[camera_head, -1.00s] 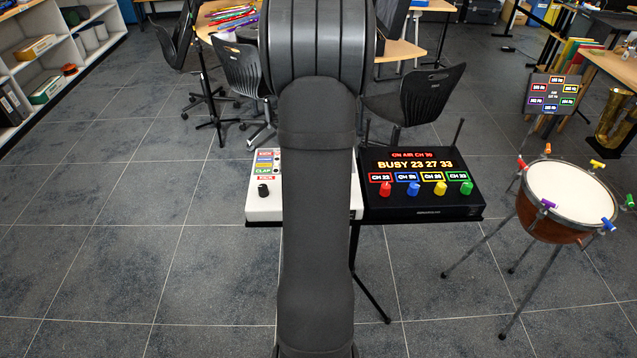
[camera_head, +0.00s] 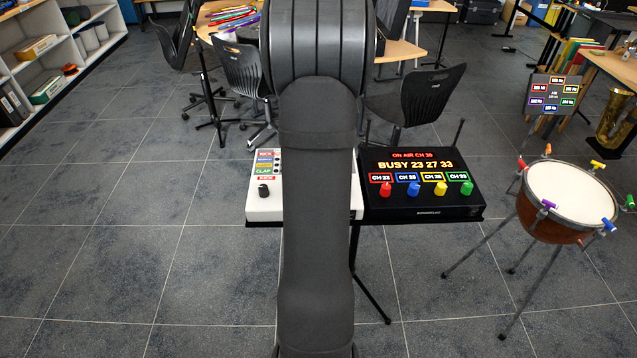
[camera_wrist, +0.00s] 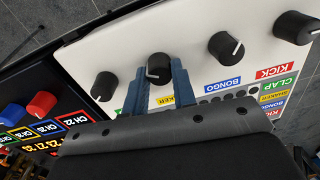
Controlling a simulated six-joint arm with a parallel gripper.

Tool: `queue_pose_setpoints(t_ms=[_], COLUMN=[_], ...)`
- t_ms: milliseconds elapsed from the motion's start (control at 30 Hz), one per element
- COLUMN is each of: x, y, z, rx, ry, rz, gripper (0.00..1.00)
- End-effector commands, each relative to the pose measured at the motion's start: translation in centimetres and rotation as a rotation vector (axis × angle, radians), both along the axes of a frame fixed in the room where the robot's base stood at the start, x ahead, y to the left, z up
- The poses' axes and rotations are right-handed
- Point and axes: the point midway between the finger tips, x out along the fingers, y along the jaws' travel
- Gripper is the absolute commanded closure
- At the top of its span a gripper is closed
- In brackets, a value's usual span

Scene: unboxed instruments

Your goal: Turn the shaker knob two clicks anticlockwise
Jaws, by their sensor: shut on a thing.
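The shaker knob (camera_wrist: 158,66) is a round black knob with a white pointer mark, on a white panel (camera_wrist: 195,35) in the wrist view. A yellow label (camera_wrist: 164,100), partly hidden and ending in "KER", lies below it. My gripper (camera_wrist: 158,72) has one blue-grey finger on each side of the knob and is shut on it. In the head view the white panel (camera_head: 262,212) shows only in part. My arm hides the shaker knob and my gripper there.
Other black knobs stand on both sides, one to the left (camera_wrist: 104,86) and one to the right (camera_wrist: 226,46). A black radio box (camera_head: 425,205) with coloured knobs adjoins the panel. A drum (camera_head: 570,195) stands at the right.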

Motion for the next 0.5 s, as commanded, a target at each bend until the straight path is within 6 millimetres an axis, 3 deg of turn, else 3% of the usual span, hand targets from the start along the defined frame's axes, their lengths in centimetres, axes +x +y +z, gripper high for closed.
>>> queue_pose_setpoints(t_ms=[233, 267, 333, 367, 500], x=[0.07, 0.07, 0.06, 0.06, 0.04], y=[0.0, 0.0, 0.0, 0.0, 0.01], z=[0.09, 0.09, 0.08, 0.08, 0.05], rx=[0.0, 0.0, 0.0, 0.0, 0.0], ry=[-0.002, -0.002, -0.002, -0.002, -0.001], rz=[-0.001, -0.001, -0.001, -0.001, -0.001], gripper=[0.98, 0.72, 0.58, 0.54, 0.54])
